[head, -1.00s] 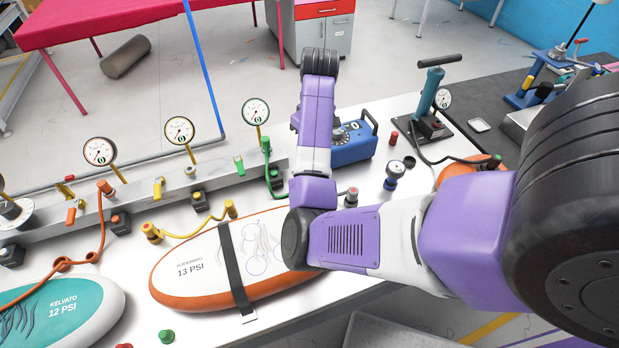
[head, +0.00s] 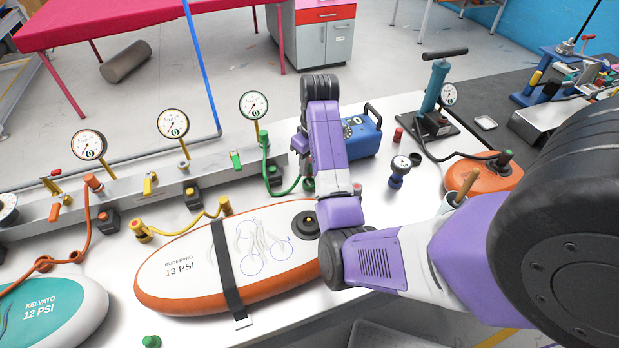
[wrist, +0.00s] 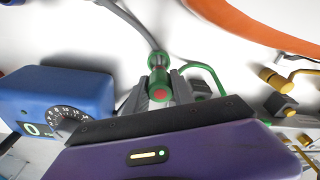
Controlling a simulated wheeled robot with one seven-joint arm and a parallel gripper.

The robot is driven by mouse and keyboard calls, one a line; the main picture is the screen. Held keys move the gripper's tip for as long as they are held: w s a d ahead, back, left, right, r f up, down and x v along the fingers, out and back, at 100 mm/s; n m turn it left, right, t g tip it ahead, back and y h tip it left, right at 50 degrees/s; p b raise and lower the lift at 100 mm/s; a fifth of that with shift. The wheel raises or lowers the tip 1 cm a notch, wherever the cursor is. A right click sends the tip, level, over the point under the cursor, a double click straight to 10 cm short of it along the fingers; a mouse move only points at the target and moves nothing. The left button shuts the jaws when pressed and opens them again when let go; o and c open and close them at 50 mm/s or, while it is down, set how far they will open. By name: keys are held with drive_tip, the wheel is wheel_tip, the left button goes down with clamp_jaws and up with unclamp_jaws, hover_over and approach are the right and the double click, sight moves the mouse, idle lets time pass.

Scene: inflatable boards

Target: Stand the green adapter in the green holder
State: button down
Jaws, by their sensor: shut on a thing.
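In the wrist view my gripper (wrist: 161,92) is shut on a green piece with a red end (wrist: 160,86), which looks like the green adapter. A green collar (wrist: 158,61) sits just beyond it, in line with the end of a grey hose; I cannot tell whether they touch. In the head view my arm hides the fingertips and the held piece. A small green knobbed piece (head: 151,341) stands on the bench at the bottom edge. I cannot tell for certain which green part is the holder.
A blue box with a dial (head: 361,137) stands close beside my gripper, also in the wrist view (wrist: 55,103). A green hose (head: 286,185) is near on the other side. The strapped 13 PSI board (head: 178,266) lies in front. A small gauge (head: 400,170) stands to the right.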

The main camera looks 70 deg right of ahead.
drive_tip(key=shift+f, duration=2.15)
drive_tip(key=shift+f, duration=0.15)
drive_tip(key=c, duration=1.1)
unclamp_jaws()
drive_tip(key=shift+r, duration=0.5)
drive_tip(key=r+p, duration=0.2)
drive_tip(key=r, duration=0.1)
drive_tip(key=r+p, duration=0.2)
drive_tip(key=r, duration=0.2)
drive_tip(key=s+r+p, duration=0.1)
drive_tip(key=r+p, duration=0.2)
drive_tip(key=r, duration=0.1)
drive_tip(key=shift+s+a+r, duration=0.1)
drive_tip(key=shift+a+r, duration=0.05)
drive_tip(key=shift+a, duration=0.2)
